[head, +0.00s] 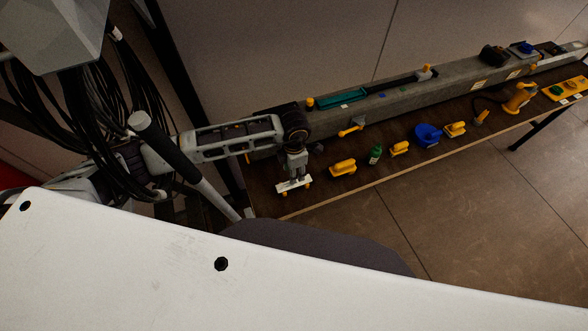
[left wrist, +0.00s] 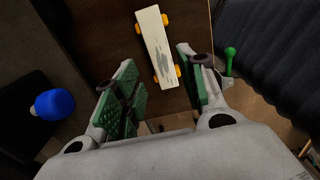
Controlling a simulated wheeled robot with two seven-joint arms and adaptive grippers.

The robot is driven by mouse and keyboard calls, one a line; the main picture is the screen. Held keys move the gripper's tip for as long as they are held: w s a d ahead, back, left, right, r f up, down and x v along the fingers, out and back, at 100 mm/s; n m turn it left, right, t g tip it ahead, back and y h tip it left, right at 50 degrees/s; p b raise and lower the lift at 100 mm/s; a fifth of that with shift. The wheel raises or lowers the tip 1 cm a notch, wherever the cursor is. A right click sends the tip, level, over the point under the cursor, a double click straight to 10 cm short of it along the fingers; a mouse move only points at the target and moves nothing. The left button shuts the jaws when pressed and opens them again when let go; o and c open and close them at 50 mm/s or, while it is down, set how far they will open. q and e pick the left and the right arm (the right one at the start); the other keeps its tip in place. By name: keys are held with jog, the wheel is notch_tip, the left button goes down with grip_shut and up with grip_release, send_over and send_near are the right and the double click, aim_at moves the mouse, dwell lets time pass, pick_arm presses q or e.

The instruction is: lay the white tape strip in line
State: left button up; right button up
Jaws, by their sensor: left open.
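A white strip-like piece (head: 290,186) with orange-yellow ends lies at the near left end of the brown table. In the left wrist view, a pale strip (left wrist: 154,38) with a grey smudge lies between yellow pegs; I take this as the white tape strip. My left gripper (head: 294,174) points down just over it. In the left wrist view, the green-padded fingers of my left gripper (left wrist: 155,62) are open. The strip's near end lies between them in the picture, with no visible contact. My right gripper is not in view.
A long grey spar (head: 385,100) runs along the back of the table (head: 310,205), with a teal tool (head: 342,97) on it. Yellow tools (head: 343,167), a green bottle (head: 376,154) and a blue item (head: 428,135) stand to the right. A dark table leg (head: 537,132) stands far right.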

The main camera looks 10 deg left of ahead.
pick_arm(q)
jog(key=shift+f+b, duration=1.7)
jog(key=shift+f, duration=1.7)
jog(key=shift+r, duration=0.1)
jog(key=c, duration=0.7)
